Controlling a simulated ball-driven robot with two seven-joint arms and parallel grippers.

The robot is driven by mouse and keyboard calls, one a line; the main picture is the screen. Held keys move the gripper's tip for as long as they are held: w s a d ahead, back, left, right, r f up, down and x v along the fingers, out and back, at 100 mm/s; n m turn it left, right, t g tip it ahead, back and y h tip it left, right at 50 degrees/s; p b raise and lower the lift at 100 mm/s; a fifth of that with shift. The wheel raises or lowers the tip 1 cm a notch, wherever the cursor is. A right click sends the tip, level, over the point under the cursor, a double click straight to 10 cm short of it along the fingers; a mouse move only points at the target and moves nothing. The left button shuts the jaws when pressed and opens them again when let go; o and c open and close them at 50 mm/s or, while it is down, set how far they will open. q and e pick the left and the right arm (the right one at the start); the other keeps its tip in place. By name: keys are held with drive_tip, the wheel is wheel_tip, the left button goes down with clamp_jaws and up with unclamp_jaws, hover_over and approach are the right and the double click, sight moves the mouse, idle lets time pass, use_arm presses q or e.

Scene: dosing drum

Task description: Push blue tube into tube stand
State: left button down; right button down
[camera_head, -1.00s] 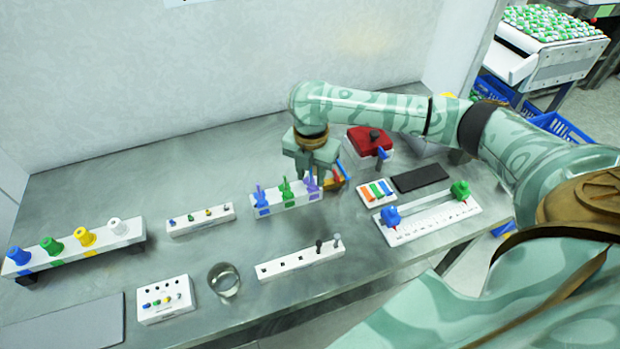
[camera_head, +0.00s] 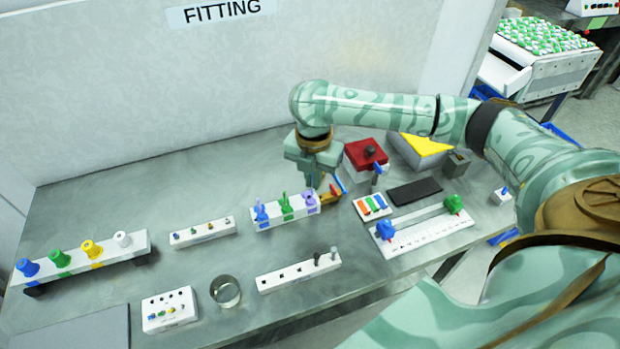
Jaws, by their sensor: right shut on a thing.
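The tube stand (camera_head: 270,225) is a white block in the middle of the table. A blue tube (camera_head: 261,212) stands upright at its left end, a green tube (camera_head: 285,203) in the middle and a purple tube (camera_head: 309,200) at its right end. How deep the blue tube sits is too small to tell. My right gripper (camera_head: 317,182) points down just above and behind the stand's right end, close to the purple tube and away from the blue one. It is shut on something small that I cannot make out. My left gripper is not in view.
An orange holder (camera_head: 330,196) with coloured pieces is right beside the right gripper. A red box (camera_head: 366,153) and a slider scale (camera_head: 425,230) stand to the right. White blocks, a round metal ring (camera_head: 225,292) and a coloured knob rack (camera_head: 82,262) occupy the left and front.

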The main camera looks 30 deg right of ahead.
drive_tip(key=s+r+p, duration=0.5)
drive_tip(key=s+r, duration=0.3)
drive_tip(key=s, duration=0.4)
drive_tip(key=s+a+f+n+p, duration=0.1)
drive_tip(key=a+f+p, duration=0.15)
drive_tip(key=a, duration=0.55)
drive_tip(key=a+f+p, duration=0.2)
drive_tip(key=a+f, duration=0.1)
drive_tip(key=a, duration=0.5)
drive_tip(key=shift+m, duration=0.4)
drive_tip(key=f+b, duration=0.2)
drive_tip(key=w+f+b, duration=0.1)
drive_tip(key=f+b, duration=0.1)
drive_tip(key=w+f+b, duration=0.1)
drive_tip(key=f+b, duration=0.1)
drive_tip(key=shift+d+f, duration=0.1)
drive_tip(key=shift+d, duration=0.25)
drive_tip(key=shift+f, duration=0.5)
drive_tip(key=shift+p, duration=1.1)
